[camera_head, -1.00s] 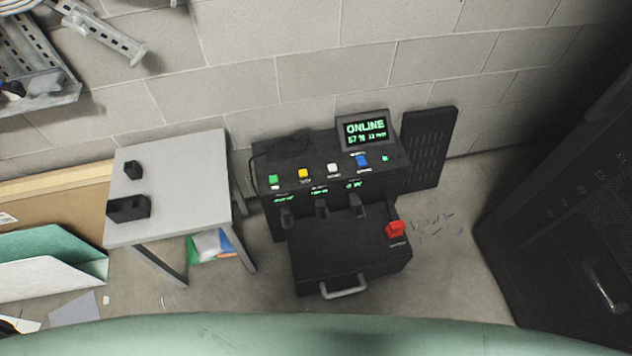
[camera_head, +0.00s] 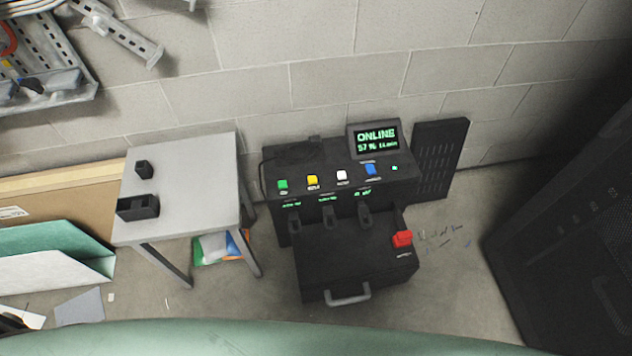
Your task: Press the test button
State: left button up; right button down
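A black machine (camera_head: 320,225) stands on the floor against the block wall. Its sloped panel carries a row of buttons: a green button (camera_head: 283,184), a yellow button (camera_head: 312,180), a white button (camera_head: 342,175) and a blue button (camera_head: 371,169). Small labels sit by the buttons, too small to read, so I cannot tell which is the test button. A screen (camera_head: 376,138) above the panel reads ONLINE in green. A red switch (camera_head: 402,239) sits on the lower right part. Neither of my grippers is in view.
A small grey table (camera_head: 185,185) with two black holders (camera_head: 137,207) stands left of the machine. A dark cabinet (camera_head: 570,230) stands at right. A green and white folder (camera_head: 50,255) lies at lower left. Bare floor (camera_head: 450,290) shows between machine and cabinet.

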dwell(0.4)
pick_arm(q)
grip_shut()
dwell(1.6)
